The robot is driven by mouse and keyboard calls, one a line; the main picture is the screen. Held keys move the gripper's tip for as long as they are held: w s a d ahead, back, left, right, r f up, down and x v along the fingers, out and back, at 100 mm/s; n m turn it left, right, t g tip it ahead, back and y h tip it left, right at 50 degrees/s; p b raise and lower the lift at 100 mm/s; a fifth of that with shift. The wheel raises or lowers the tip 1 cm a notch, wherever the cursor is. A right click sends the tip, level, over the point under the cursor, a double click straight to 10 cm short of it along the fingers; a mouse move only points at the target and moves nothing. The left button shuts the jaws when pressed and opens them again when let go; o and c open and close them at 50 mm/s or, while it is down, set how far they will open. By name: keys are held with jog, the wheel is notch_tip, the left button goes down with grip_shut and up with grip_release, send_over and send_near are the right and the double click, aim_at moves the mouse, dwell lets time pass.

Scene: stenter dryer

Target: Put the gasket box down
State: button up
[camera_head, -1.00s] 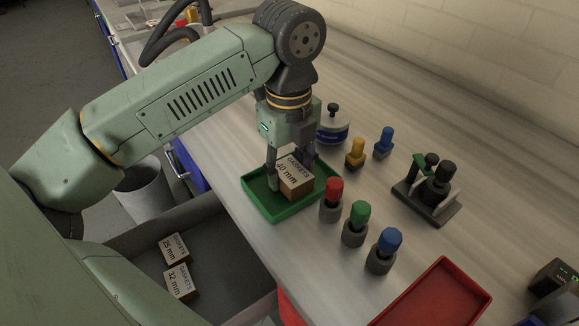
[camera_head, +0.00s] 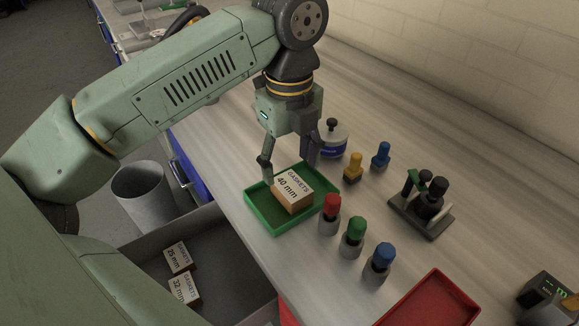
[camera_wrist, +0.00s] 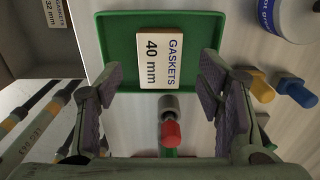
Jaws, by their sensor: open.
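The gasket box (camera_head: 292,192), a small brown carton with a white label reading "GASKETS 40 mm", sits in the green tray (camera_head: 262,222) on the bench. In the wrist view the box (camera_wrist: 160,60) lies flat inside the tray (camera_wrist: 117,38), label towards the camera. My gripper (camera_head: 290,165) is open above the box, one finger to each side and clear of it. In the wrist view the fingers (camera_wrist: 162,82) are spread wide with nothing between them.
Red (camera_head: 329,214), green (camera_head: 352,238) and blue (camera_head: 380,262) capped pieces stand close right of the tray. A red tray (camera_head: 430,300) lies nearer. An open drawer (camera_head: 235,268) holds 25 mm (camera_head: 177,258) and 32 mm (camera_head: 184,290) boxes. A white container (camera_head: 333,138) stands behind.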

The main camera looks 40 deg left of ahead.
aim_at(289, 183)
notch_tip(289, 183, up, 7)
jog(key=p, duration=0.3)
jog(key=shift+f, duration=0.1)
